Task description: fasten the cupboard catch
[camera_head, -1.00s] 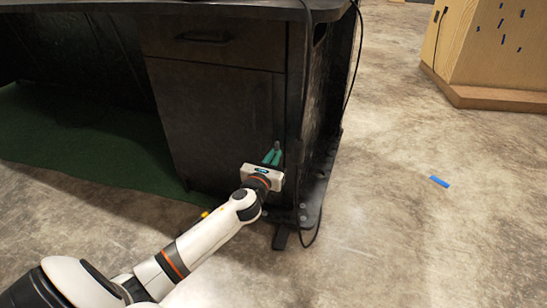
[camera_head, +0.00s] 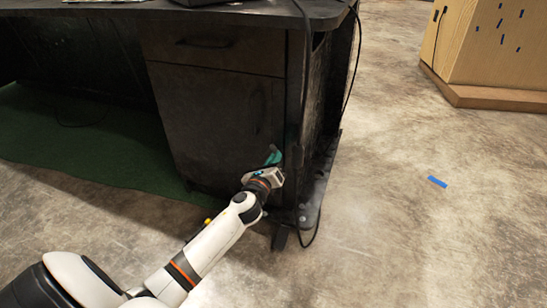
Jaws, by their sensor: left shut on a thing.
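The black cupboard door (camera_head: 212,125) is under a drawer in the black desk and looks closed. My left gripper (camera_head: 273,157) is at the lower right edge of this door. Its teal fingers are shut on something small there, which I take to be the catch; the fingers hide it. The gripper body is tilted. My right gripper is not in view.
A drawer (camera_head: 217,47) with a dark handle is above the door. Black cables hang along the desk's right side. A green mat (camera_head: 90,145) lies at left. A wooden box (camera_head: 500,50) stands at the back right. Concrete floor (camera_head: 400,240) is clear at right, except a blue strip (camera_head: 437,182).

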